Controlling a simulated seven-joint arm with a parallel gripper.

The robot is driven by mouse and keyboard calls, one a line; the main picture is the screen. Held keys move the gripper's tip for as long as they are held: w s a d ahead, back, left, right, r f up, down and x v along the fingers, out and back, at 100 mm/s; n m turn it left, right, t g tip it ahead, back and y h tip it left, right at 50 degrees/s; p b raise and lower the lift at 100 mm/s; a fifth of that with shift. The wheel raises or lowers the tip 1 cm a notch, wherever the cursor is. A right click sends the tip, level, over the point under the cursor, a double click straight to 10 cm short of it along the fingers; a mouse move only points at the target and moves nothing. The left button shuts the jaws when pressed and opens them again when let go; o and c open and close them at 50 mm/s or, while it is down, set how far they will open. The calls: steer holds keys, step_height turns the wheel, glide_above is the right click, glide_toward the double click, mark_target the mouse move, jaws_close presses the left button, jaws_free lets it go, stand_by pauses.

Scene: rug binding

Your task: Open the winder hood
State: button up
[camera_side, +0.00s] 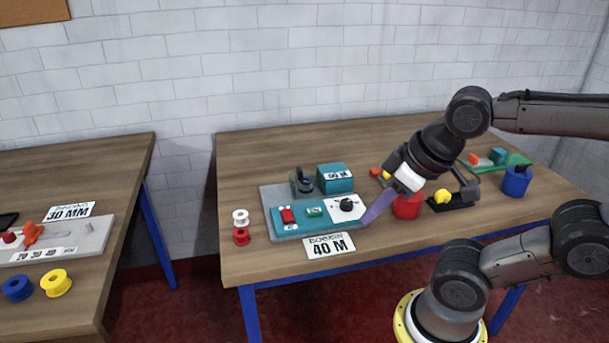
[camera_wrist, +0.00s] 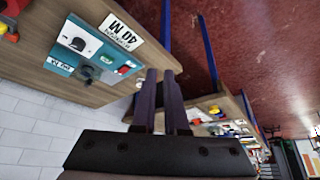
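The winder (camera_side: 277,228) is a teal-and-grey machine on the middle table, with a red switch, a small green button and a white plate with a black knob (camera_side: 346,205). A dark, see-through part at its back left looks like the hood (camera_side: 303,182); whether it is raised or lowered is too small to tell. In the wrist view a dark shape beside the teal box appears to be the hood (camera_wrist: 86,74). My gripper (camera_side: 368,218) is right of the winder, its purple fingers pointing down-left, apart from the hood. In the wrist view the fingers (camera_wrist: 161,74) show a narrow, empty gap.
A teal box (camera_side: 335,180) stands behind the knob. A 40 M card (camera_side: 329,245) lies at the front edge. White and red spools (camera_side: 241,226) stand left. A red cylinder (camera_side: 407,206) and a blue spool (camera_side: 515,181) stand right. The table's left back is clear.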

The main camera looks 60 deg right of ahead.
steer(key=shift+o, duration=1.2)
steer(key=shift+s+r, duration=0.15)
steer(key=shift+s, duration=0.05)
steer(key=o, duration=0.3)
steer(key=w+r+m, duration=0.1)
steer(key=w+r, duration=0.3)
steer(key=r, duration=0.3)
steer(key=shift+d+r+m, duration=0.15)
steer(key=shift+d+m, duration=0.1)
steer(key=shift+m, duration=0.05)
steer(key=w+d+r+m, duration=0.1)
steer(key=w+d+r, duration=0.1)
steer(key=w+r, duration=0.3)
steer(key=m+g, duration=0.6)
glide_above(299, 169)
step_height(299, 169, down, 15)
step_height(299, 169, down, 13)
steer(key=shift+d+f, duration=0.1)
